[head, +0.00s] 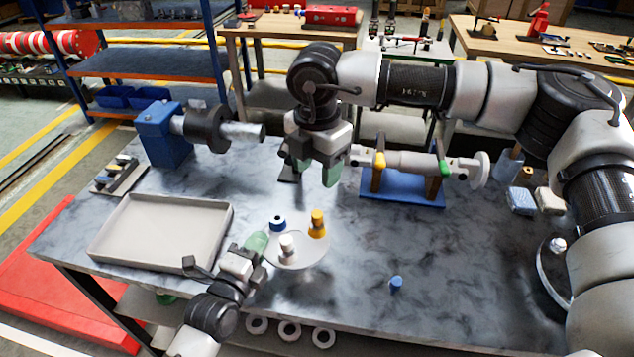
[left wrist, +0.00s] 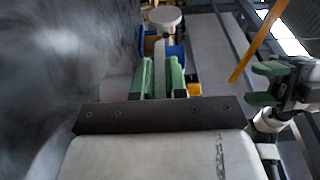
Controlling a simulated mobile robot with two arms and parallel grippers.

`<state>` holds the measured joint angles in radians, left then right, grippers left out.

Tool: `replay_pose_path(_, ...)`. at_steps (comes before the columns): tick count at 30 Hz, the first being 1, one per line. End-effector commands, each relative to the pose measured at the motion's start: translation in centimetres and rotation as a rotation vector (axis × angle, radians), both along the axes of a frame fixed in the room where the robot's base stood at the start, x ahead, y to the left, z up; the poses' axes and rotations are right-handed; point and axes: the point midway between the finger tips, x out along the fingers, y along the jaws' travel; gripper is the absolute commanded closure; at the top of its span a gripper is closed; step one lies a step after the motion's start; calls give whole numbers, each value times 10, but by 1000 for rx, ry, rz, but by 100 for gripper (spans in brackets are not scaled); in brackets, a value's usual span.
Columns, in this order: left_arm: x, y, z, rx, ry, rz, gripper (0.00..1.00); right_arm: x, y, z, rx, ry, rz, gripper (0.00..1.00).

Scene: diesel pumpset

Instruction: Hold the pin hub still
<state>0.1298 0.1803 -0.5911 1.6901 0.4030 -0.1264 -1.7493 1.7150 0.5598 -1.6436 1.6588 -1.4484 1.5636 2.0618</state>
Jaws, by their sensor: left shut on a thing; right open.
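The pin hub (head: 308,255) is a pale round disc on the marbled table. It carries a blue pin (head: 278,222), an orange pin (head: 318,223) and a white pin (head: 287,246). My left gripper (head: 258,242) is at the hub's left rim and is shut on it; the exact contact is hard to see. In the left wrist view its green fingers (left wrist: 162,78) are close together, with blue and pale parts beyond them. My right gripper (head: 330,170) is open and empty, above the table behind the hub. It also shows in the left wrist view (left wrist: 264,84).
A grey tray (head: 120,257) lies left of the hub. A small blue piece (head: 396,284) lies at right. Behind stand a blue vice-like fixture (head: 165,140) and a shaft on a blue stand (head: 400,190).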

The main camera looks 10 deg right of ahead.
Motion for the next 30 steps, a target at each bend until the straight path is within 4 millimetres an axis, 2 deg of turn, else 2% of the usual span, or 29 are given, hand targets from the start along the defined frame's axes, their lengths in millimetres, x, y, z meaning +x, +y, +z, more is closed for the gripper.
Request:
replay_pose_path(10,-1,0,-2,3,4,-1,100,0,0,5,0,0,0,46)
replay_pose_path(11,-1,0,-2,4,5,-1,86,0,0,5,0,0,0,46)
replay_pose_path(12,-1,0,-2,3,4,-1,80,0,0,5,0,0,0,46)
replay_pose_path(16,-1,0,-2,2,3,-1,60,0,0,5,0,0,0,46)
replay_pose_path(17,0,0,-1,2,2,-1,58,0,0,5,0,0,0,46)
replay_pose_path(26,-2,2,-1,1,2,0,58,0,0,5,0,0,0,46)
replay_pose_path(30,-15,11,-2,3,2,0,58,0,0,5,0,0,0,46)
